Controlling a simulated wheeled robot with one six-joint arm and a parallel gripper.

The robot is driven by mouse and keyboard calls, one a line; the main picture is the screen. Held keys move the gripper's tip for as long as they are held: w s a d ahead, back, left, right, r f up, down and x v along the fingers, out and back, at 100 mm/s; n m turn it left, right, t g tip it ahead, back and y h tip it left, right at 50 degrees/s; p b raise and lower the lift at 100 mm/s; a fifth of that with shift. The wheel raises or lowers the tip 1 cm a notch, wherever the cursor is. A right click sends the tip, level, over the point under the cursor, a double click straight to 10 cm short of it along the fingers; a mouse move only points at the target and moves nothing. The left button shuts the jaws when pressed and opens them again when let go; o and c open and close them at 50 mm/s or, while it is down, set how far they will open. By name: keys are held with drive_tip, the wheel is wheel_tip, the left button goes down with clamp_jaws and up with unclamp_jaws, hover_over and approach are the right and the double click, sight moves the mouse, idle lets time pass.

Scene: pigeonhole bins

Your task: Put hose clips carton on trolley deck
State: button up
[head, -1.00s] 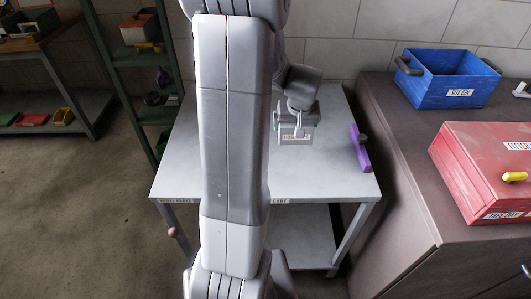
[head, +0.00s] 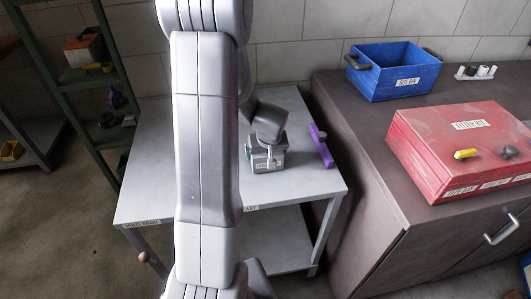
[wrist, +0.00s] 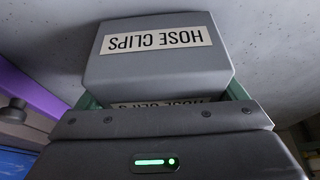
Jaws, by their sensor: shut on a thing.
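The hose clips carton is a grey box with a white label; it fills the top middle of the wrist view (wrist: 155,62), its label upside down. My gripper (wrist: 162,98) is shut on it, with greenish finger parts at both sides. In the head view the carton (head: 268,163) hangs below my wrist, over the right part of the pale grey trolley deck (head: 290,190). It looks low, at or just above the deck; I cannot tell whether it touches.
A purple object (head: 320,146) lies on the deck, right of the carton. A brown cabinet with a blue bin (head: 395,75) and a red case (head: 460,150) stands to the right. Green shelving (head: 100,95) is at the left. Bare deck lies in front of the carton.

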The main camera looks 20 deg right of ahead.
drive_tip(key=shift+f, duration=0.2)
drive_tip(key=o, duration=0.8)
drive_tip(key=shift+r, duration=0.1)
drive_tip(key=shift+s+r, duration=0.1)
drive_tip(key=shift+r, duration=0.3)
drive_tip(key=v, duration=1.1)
drive_tip(key=shift+s+a+r, duration=0.1)
drive_tip(key=shift+s+r, duration=0.05)
drive_tip(key=shift+s, duration=0.1)
